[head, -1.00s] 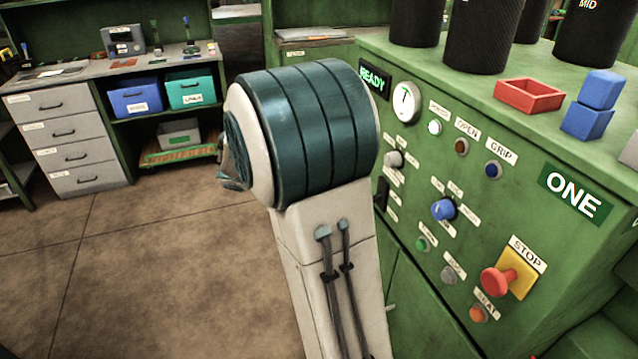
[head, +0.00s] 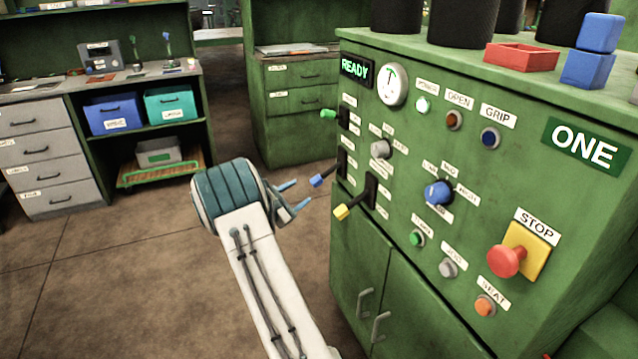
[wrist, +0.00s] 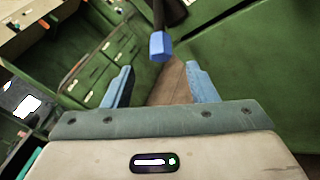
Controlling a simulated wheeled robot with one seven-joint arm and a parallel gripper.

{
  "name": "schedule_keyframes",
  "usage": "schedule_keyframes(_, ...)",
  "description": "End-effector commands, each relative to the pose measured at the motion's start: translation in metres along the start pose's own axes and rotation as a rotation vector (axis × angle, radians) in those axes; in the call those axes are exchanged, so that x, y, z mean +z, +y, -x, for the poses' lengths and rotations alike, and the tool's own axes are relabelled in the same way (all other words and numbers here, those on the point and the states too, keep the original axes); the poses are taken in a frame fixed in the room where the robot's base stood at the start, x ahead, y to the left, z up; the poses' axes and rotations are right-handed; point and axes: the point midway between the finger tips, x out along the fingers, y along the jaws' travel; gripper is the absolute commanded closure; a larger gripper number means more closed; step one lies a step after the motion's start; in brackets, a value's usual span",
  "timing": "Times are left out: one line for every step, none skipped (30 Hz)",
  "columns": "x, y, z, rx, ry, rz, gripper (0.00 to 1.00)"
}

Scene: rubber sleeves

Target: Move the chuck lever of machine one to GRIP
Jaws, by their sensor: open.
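Machine one (head: 470,185) is the green cabinet on the right, marked ONE. Three levers stick out from its left part: a blue-tipped lever (head: 317,180), a green-tipped lever (head: 328,114) above it and a yellow-tipped lever (head: 341,211) below right. Their small labels are too blurred to tell which is the chuck lever. My gripper (head: 294,195) is open and empty, its blue fingers pointing at the blue tip from the left. In the wrist view the blue tip (wrist: 158,46) is ahead of and between the spread fingers (wrist: 159,78), apart from both.
The panel also carries a GRIP lamp (head: 490,138), an OPEN lamp (head: 454,120), a blue knob (head: 438,193) and a red STOP button (head: 506,261). A red tray (head: 521,57) and blue blocks (head: 587,68) sit on top. The floor at left is open.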

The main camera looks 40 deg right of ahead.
Motion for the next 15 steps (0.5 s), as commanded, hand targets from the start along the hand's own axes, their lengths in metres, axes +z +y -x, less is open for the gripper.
schedule_keyframes(0.0, -0.002, -0.013, -0.004, -0.004, -0.002, 0.48)
schedule_keyframes(0.0, -0.002, -0.019, -0.004, -0.004, -0.002, 0.48)
schedule_keyframes(0.0, -0.003, -0.028, -0.004, -0.003, -0.002, 0.48)
schedule_keyframes(-0.001, -0.002, -0.035, -0.004, -0.003, -0.002, 0.48)
schedule_keyframes(-0.001, -0.003, -0.041, -0.004, -0.003, -0.002, 0.48)
schedule_keyframes(-0.001, -0.003, -0.05, -0.005, -0.003, -0.002, 0.48)
schedule_keyframes(-0.001, -0.003, -0.056, -0.004, -0.002, -0.001, 0.48)
schedule_keyframes(0.0, -0.002, -0.062, -0.004, -0.003, -0.002, 0.48)
schedule_keyframes(0.0, -0.002, -0.069, -0.004, -0.003, -0.002, 0.48)
schedule_keyframes(0.0, -0.002, -0.075, -0.004, -0.002, -0.003, 0.48)
schedule_keyframes(0.0, -0.003, -0.08, -0.005, -0.002, -0.002, 0.48)
schedule_keyframes(-0.001, -0.002, -0.085, -0.004, -0.002, -0.001, 0.48)
schedule_keyframes(-0.001, -0.002, -0.089, -0.003, -0.002, -0.001, 0.48)
schedule_keyframes(-0.001, -0.002, -0.093, -0.003, -0.001, -0.001, 0.48)
schedule_keyframes(-0.001, -0.001, -0.097, -0.003, -0.001, -0.002, 0.48)
